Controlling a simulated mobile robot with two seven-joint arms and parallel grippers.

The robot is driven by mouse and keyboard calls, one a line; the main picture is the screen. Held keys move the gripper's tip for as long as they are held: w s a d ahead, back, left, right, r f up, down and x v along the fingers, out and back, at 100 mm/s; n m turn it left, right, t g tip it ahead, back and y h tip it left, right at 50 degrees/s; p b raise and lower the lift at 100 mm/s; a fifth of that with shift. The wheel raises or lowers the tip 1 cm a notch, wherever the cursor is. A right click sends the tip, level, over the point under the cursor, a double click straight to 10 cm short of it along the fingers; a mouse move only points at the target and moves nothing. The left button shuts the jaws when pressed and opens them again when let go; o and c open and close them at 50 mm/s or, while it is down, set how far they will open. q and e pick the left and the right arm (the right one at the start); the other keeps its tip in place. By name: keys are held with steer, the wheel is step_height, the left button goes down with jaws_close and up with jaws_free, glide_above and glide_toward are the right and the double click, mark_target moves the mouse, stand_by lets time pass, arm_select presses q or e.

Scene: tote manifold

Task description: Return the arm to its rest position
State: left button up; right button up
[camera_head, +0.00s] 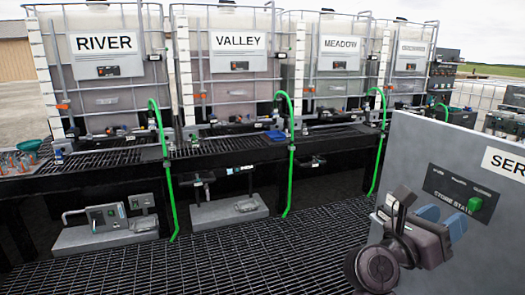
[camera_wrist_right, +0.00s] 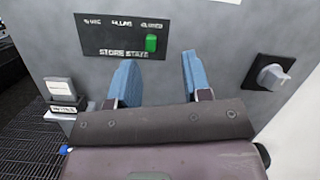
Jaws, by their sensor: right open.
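My right gripper (camera_head: 442,219) is in front of the grey cabinet at the right of the head view. Its two blue fingers stand apart, with nothing seen between them. The wrist view also shows this gripper (camera_wrist_right: 157,78) open, pointing at the cabinet face (camera_wrist_right: 225,35). The fingertips are just below the black STORE STATE plate (camera_wrist_right: 100,42). A green switch piece (camera_wrist_right: 151,43) sits on that plate and also shows in the head view (camera_head: 475,204). I cannot tell how far the fingertips are from the cabinet. My left gripper is not in view.
A grey knob (camera_wrist_right: 272,77) is on the cabinet, right of the gripper. A small labelled grey box (camera_wrist_right: 62,88) is at the left. The grating floor (camera_head: 250,262) is clear.

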steer(key=a+f+m+t+y, duration=0.4)
steer(key=f+m+t+y, duration=0.5)
steer(key=m, duration=0.8)
steer(key=a+f+m+t+y, duration=0.4)
steer(key=f+m+t+y, duration=0.45)
steer(key=m, duration=0.75)
steer(key=s+f+n+g+y, duration=0.1)
steer(key=s+f+n+g, duration=0.2)
steer(key=f, duration=0.4)
steer(key=s+f+n+g, duration=0.3)
steer(key=s+f, duration=0.3)
steer(key=f, duration=0.2)
steer(key=s+d+f+n+g+y, duration=0.1)
steer(key=s+f+n+g, duration=0.2)
steer(key=f, duration=0.5)
steer(key=shift+s+n+g+y, duration=0.35)
steer(key=shift+s+g, duration=0.5)
steer(key=shift+g, duration=0.4)
steer(key=shift+d, duration=0.15)
